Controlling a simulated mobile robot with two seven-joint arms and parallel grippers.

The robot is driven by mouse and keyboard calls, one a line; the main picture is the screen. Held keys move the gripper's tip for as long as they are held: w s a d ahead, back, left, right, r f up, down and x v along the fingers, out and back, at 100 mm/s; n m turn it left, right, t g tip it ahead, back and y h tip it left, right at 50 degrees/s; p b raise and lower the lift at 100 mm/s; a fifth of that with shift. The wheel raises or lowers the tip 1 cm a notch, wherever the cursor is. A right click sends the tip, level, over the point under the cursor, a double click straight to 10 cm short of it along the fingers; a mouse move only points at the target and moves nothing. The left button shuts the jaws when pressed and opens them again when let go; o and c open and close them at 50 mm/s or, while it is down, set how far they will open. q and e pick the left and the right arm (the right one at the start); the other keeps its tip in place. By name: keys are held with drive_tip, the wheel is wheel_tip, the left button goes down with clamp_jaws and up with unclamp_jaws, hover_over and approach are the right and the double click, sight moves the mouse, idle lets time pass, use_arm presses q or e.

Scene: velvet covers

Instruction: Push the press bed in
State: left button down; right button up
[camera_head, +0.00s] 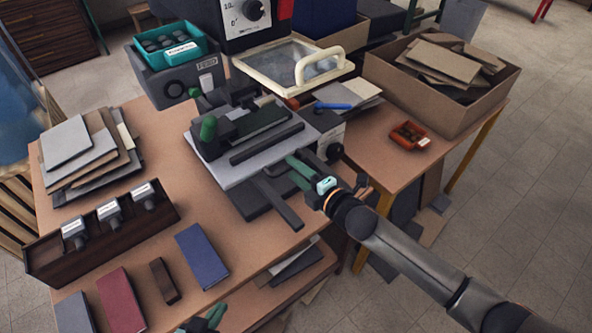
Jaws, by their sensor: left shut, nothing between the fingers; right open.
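The press (262,30) stands at the back of the table, with a dial on its front. Its press bed (226,179), a light grey plate carrying dark bars and a green knob, sticks out in front of it over the table. My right gripper (297,172) is open at the bed's front right edge; whether it touches the bed I cannot tell. It hides part of that edge. My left gripper (208,318) is at the bottom edge of the view, shut and empty, well in front of the bed and partly cut off by the frame.
A cream-framed clear guard (262,66) with a handle stands raised behind the bed. A grey feed box (176,84) with a teal tray is at its left. A dark rack (60,252), board stacks (133,158) and coloured covers (202,256) lie left. A cardboard box (500,96) is right.

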drive_tip(key=shift+c, duration=0.4)
clamp_jaws()
idle(1.1)
